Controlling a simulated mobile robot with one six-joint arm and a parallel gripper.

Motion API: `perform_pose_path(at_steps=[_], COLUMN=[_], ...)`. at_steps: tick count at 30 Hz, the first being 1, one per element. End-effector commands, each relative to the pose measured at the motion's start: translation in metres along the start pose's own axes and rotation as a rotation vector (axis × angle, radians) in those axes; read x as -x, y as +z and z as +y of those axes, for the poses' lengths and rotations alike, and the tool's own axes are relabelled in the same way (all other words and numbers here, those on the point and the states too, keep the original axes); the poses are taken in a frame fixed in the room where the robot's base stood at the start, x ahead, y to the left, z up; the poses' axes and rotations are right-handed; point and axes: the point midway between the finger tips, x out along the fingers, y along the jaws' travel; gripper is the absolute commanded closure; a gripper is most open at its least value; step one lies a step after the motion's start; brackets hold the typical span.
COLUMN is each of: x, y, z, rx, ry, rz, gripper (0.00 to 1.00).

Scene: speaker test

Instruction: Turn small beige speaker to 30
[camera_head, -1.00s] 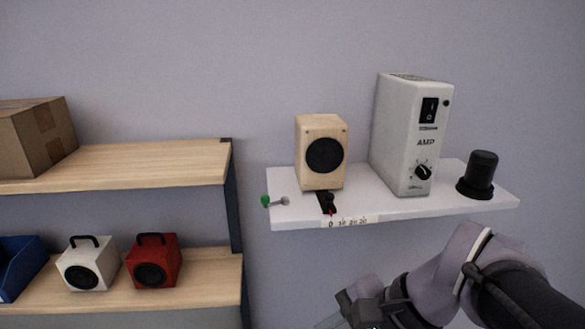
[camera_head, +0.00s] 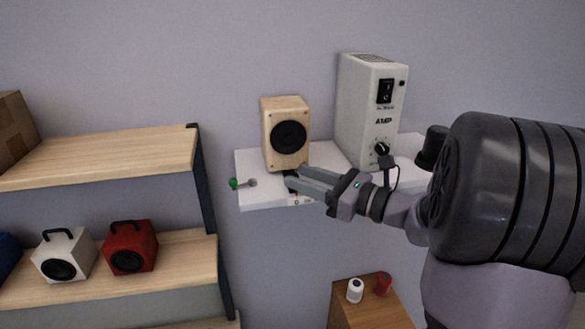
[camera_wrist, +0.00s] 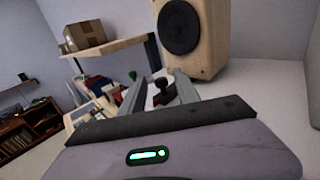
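The small beige speaker (camera_head: 285,108) stands upright on a white wall shelf (camera_head: 245,200), its round black cone facing out. It also shows in the wrist view (camera_wrist: 213,38). A small black lever (camera_head: 291,183) sits at the shelf's front below the speaker, with a white number scale (camera_head: 297,201) mostly hidden by my gripper. My gripper (camera_head: 296,178) reaches in from the right. In the wrist view its two fingers (camera_wrist: 159,88) are apart, with the black lever (camera_wrist: 161,94) between them and visible gaps beside it. Contact cannot be told.
A white AMP box (camera_head: 360,120) with switch and dial stands right of the speaker, a black knob-like cylinder (camera_head: 432,147) beyond it. A green-tipped pin (camera_head: 234,184) is at the shelf's left. White (camera_head: 75,250) and red (camera_head: 130,245) speakers sit on the wooden rack.

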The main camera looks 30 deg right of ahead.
Motion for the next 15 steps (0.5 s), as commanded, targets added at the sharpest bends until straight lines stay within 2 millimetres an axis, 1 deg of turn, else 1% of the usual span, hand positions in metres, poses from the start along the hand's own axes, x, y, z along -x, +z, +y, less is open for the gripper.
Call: perform_pose_path(at_steps=[1,3,6,14,15], x=[-0.008,-0.016,-0.023,-0.025,-0.025], y=[0.001,0.001,0.000,-0.001,-0.001], z=[0.001,0.000,0.000,0.000,0.000], rx=[-0.001,0.000,0.001,0.001,0.001], ry=[0.004,0.003,0.000,0.000,0.000], rz=[0.000,0.000,0.000,0.000,0.000], gripper=[0.62,0.62,0.62,0.62,0.66])
